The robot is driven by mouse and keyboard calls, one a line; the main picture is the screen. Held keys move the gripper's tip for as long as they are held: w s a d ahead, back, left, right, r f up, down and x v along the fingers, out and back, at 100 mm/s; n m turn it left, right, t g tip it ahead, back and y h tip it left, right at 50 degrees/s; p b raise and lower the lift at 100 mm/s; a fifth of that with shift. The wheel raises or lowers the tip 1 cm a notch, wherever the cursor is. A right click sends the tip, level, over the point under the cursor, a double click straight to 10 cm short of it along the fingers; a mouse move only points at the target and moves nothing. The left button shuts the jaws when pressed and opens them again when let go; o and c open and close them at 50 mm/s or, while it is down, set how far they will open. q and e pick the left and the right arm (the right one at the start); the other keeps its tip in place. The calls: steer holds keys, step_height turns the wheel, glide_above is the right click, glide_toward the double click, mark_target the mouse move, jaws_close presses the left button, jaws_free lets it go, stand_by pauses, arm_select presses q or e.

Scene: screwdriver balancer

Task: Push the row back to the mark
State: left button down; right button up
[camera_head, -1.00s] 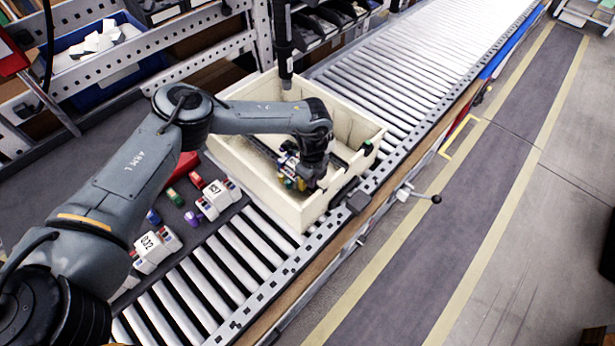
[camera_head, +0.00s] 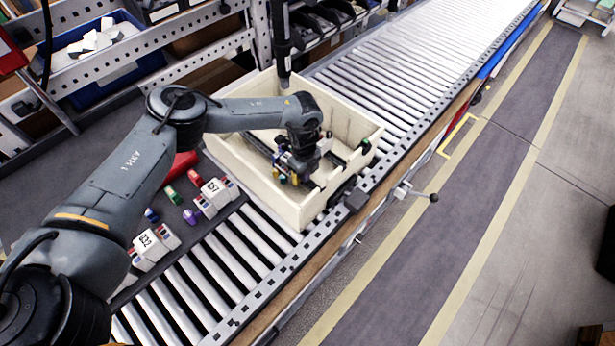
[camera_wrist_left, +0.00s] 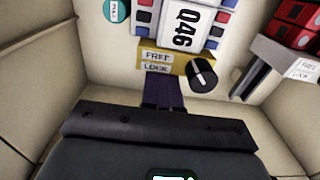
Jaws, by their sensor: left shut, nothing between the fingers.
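The row of small modules (camera_head: 283,160) sits on a rail inside the cream crate (camera_head: 300,213), partly hidden by my left arm. My left gripper (camera_head: 300,172) is down inside the crate at the row. In the left wrist view, its shut fingers (camera_wrist_left: 163,92) point at a yellow end piece (camera_wrist_left: 176,62) labelled FREE LOCK, with a black knob (camera_wrist_left: 203,74). I cannot tell whether they touch it. Beyond it stands a white module (camera_wrist_left: 182,27) marked Q46, between red-and-blue ones. I cannot make out the mark. My right gripper is out of view.
A second rail (camera_wrist_left: 262,66) with red modules (camera_wrist_left: 295,15) lies to the right in the wrist view. The crate stands on a roller conveyor (camera_head: 420,65). White modules (camera_head: 215,193) lie outside it. A dark vertical tool (camera_head: 283,40) hangs above its back wall.

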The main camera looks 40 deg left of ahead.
arm_select(q)
steer(key=shift+s+a+f, duration=0.1)
steer(key=shift+a+f, duration=0.05)
steer(key=shift+a, duration=1.25)
steer(key=shift+s+a+f, duration=0.1)
steer(key=shift+a, duration=1.4)
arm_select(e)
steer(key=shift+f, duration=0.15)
arm_select(q)
steer(key=shift+a+r, duration=0.15)
steer(key=shift+r, duration=0.05)
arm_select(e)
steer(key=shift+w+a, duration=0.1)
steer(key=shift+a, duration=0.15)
arm_select(q)
steer(key=shift+w+a, duration=0.1)
steer(key=shift+a, duration=0.05)
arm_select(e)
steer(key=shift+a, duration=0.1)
arm_select(q)
steer(key=shift+r, duration=0.1)
steer(key=shift+a, duration=0.2)
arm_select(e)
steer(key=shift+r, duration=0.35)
arm_select(q)
steer(key=shift+p, duration=0.45)
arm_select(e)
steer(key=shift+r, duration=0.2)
arm_select(q)
steer(key=shift+a, duration=0.1)
